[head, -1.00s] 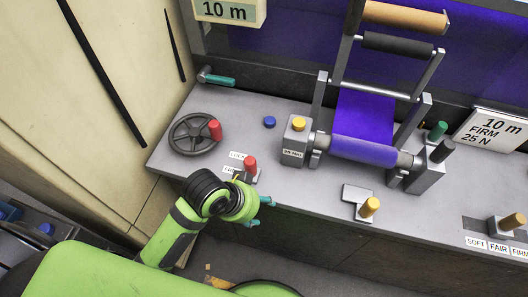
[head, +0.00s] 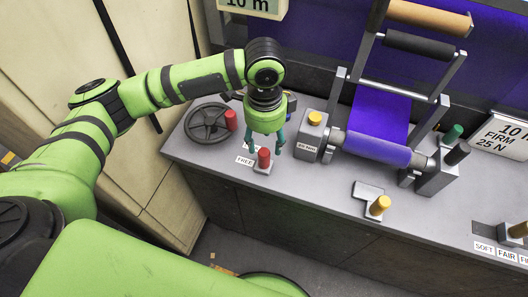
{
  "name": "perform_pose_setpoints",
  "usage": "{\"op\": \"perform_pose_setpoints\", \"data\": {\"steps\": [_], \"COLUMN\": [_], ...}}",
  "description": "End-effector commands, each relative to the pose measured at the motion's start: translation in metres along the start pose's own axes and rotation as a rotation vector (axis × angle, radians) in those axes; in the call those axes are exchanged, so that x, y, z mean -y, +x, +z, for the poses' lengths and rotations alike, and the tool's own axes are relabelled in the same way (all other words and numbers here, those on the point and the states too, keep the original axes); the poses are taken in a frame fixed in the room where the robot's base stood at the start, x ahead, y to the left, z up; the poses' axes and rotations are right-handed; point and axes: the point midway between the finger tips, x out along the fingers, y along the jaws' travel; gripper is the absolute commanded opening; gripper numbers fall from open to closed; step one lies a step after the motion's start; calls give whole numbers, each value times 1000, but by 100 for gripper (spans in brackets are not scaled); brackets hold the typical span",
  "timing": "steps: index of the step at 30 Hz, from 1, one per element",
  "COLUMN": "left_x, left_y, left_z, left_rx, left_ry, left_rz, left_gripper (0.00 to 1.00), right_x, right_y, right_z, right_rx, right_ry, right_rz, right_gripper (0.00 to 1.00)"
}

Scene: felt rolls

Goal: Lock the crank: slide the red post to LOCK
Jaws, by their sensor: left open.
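The red post (head: 264,158) stands upright in its small grey mount near the front edge of the bench. The FREE label (head: 244,161) lies to its left; the LOCK label is hidden by my gripper or not readable. My left gripper (head: 264,149) points down over the post, its two teal fingers open and empty. The fingertips appear on either side of the post's top; I cannot tell the height gap. The crank, a black handwheel (head: 192,136) with a red knob (head: 231,120), is to the left. My right gripper is not in view.
A grey block with a yellow button (head: 315,118) stands close right of my gripper. The bench top (head: 330,182) is bare between the red and yellow posts.

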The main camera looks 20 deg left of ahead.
Motion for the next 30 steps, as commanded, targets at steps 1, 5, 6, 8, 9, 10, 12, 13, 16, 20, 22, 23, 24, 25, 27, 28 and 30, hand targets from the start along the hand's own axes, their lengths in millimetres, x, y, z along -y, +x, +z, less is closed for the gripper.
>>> {"op": "perform_pose_setpoints", "data": {"steps": [1,5,6,8,9,10,12,13,16,20,22,23,24,25,27,28,30], "left_x": [2,2,2,2,2,2,2,2,2,2,2,2,2,2,2,2,2], "left_y": [-2,6,11,20,27,32,42,46,58,66,67,67,68,68,67,67,67], "left_z": [3,5,5,5,5,5,5,5,5,5,5,5,5,5,5,5,5], "left_rx": [10,16,17,16,16,16,15,16,14,13,12,12,12,12,12,12,12], "left_ry": [-1,-1,-2,-3,-3,-2,-1,0,-2,0,0,0,0,0,0,0,0], "left_rz": [1,6,7,7,6,7,5,5,4,2,2,1,1,1,1,1,1], "left_gripper": [54,54,54,54,54,54,54,54,54,54,54,54,54,54,54,50,22], "right_x": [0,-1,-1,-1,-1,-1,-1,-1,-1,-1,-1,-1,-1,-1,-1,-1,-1], "right_y": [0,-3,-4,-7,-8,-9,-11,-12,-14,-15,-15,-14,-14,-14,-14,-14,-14], "right_z": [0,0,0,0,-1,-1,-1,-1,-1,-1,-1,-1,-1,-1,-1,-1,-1], "right_rx": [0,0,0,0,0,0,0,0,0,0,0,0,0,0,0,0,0], "right_ry": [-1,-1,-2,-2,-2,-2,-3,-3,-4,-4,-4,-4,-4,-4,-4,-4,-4], "right_rz": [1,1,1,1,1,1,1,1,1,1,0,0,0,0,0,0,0], "right_gripper": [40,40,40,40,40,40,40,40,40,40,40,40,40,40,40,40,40]}}
